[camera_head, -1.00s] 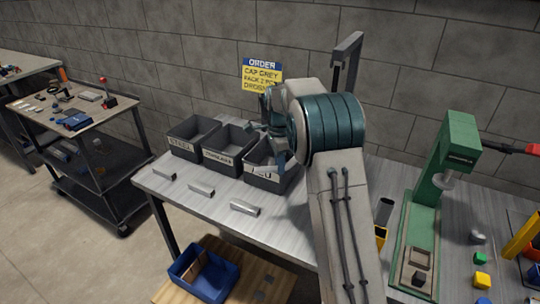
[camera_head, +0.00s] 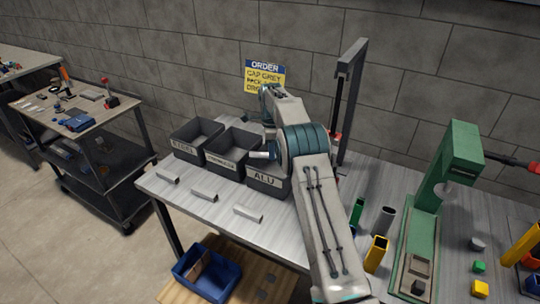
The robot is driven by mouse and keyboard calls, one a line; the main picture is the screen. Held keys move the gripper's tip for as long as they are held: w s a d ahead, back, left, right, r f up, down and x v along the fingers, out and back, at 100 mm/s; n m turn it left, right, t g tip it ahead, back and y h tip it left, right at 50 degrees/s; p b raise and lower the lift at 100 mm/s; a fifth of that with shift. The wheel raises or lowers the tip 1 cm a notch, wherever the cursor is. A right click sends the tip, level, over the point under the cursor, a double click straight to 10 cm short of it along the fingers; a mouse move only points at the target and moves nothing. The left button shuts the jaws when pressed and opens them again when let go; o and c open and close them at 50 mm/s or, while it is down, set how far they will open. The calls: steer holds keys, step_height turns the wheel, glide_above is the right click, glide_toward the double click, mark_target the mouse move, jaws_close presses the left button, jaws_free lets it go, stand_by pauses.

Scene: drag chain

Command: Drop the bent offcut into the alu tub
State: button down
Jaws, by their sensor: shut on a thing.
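The alu tub (camera_head: 264,180) is the right-hand one of three dark grey tubs on the bench, and my arm covers part of it. A short pale metal piece, the bent offcut (camera_head: 260,155), shows at the left edge of my arm, over the tub's rim area. Its bend cannot be made out. My gripper (camera_head: 277,153) is mostly hidden behind my arm, at the right end of this piece, and is shut on it. I cannot tell how high the piece is above the tub.
Two more tubs, steel (camera_head: 196,138) and a middle one (camera_head: 231,146), stand to the left. Several metal pieces, such as one (camera_head: 248,213), lie along the bench front. A dark post (camera_head: 346,100) and a green press (camera_head: 440,190) stand to the right.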

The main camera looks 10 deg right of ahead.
step_height(320, 180, down, 6)
steer(key=w+p, duration=0.2)
steer(key=p, duration=0.1)
steer(key=shift+w+r+p, duration=0.15)
steer(key=shift+w+p, duration=0.2)
steer(key=shift+a, duration=0.1)
steer(key=shift+f+b, duration=0.5)
steer(key=shift+f, duration=0.05)
steer(key=shift+f, duration=0.1)
steer(key=c, duration=1.3)
jaws_free()
